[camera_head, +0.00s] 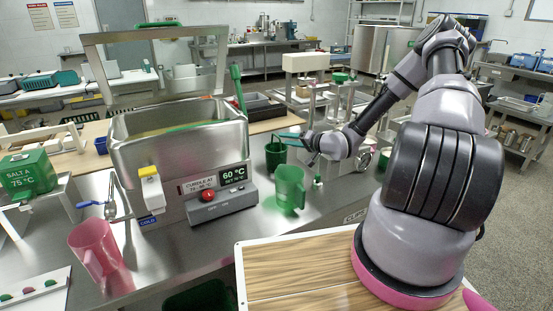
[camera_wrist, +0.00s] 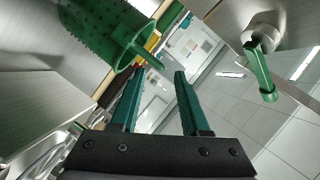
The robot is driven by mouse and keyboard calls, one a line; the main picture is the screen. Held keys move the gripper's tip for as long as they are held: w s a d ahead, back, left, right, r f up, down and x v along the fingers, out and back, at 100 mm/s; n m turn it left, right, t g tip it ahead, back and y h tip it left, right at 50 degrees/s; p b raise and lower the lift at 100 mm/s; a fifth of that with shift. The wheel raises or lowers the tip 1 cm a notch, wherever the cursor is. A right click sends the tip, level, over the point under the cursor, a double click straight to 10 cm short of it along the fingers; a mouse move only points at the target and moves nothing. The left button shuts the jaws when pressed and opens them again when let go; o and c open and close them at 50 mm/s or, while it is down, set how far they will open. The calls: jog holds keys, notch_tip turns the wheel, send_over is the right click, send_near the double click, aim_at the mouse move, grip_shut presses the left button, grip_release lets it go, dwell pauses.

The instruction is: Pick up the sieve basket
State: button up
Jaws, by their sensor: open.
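The sieve basket is a dark green perforated cup (camera_wrist: 100,30) with a short handle, at the upper left of the wrist view. In the head view the green cup beside my gripper (camera_head: 276,156) looks like the same basket. My gripper (camera_wrist: 160,72) is open, with two teal fingers and nothing held between them. The basket's handle reaches toward the fingertips and ends near them. I cannot tell whether it touches a finger. In the head view my gripper (camera_head: 291,136) is at the basket's upper right, and its fingers are partly hidden.
A green jug (camera_head: 290,190) stands just in front of the basket. A steel tank (camera_head: 180,150) with a control box (camera_head: 222,203) is to the left. A pink jug (camera_head: 97,248) stands front left. A green-handled valve (camera_wrist: 262,72) is at the right of the wrist view.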

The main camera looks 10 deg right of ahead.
jog(key=x, duration=0.4)
jog(key=shift+w+a, duration=0.25)
grip_shut()
dwell(1.2)
